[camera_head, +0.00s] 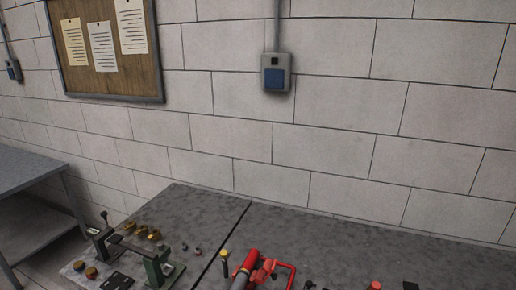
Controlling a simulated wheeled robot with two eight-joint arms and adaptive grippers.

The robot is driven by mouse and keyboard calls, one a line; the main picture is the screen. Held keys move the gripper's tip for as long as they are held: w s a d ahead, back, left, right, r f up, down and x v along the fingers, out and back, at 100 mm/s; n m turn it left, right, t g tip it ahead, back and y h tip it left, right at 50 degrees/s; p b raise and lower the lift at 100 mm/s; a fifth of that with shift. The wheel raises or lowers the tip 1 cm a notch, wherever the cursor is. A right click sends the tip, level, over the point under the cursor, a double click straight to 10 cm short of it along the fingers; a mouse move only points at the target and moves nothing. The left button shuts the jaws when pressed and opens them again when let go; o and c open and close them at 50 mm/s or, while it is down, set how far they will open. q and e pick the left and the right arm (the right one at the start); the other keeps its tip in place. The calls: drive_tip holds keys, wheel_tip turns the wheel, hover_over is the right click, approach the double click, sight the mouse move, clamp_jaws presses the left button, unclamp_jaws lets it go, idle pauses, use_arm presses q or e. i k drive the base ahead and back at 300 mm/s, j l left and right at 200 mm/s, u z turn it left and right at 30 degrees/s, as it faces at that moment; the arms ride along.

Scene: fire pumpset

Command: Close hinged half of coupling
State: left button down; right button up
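A red cylindrical part (249,261) with a dark lower end lies at the bottom middle of the head view. A red fitting (266,271) sits against its right side, and a thin red bent bar (289,266) stands to the right of that. This may be the coupling; its hinged half cannot be made out, and the bottom edge of the picture cuts the group off. Neither of my grippers is in view.
The grey bench top (380,258) has a dark seam. At left stand a green clamp-like stand (156,270), a dark bracket (102,240) and several brass fittings (141,230). A yellow-topped post (224,262) stands beside the red cylinder. A block wall (330,150) rises behind.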

sight(262, 274)
drive_tip(key=k+l+u, duration=0.1)
drive_tip(key=k+l, duration=0.2)
drive_tip(key=k+l+u, duration=0.1)
drive_tip(key=k+l, duration=0.2)
drive_tip(key=k, duration=0.2)
drive_tip(key=k+l+u, duration=0.15)
drive_tip(key=k, duration=0.3)
drive_tip(key=i+l+u, duration=0.7)
drive_tip(key=l, duration=0.1)
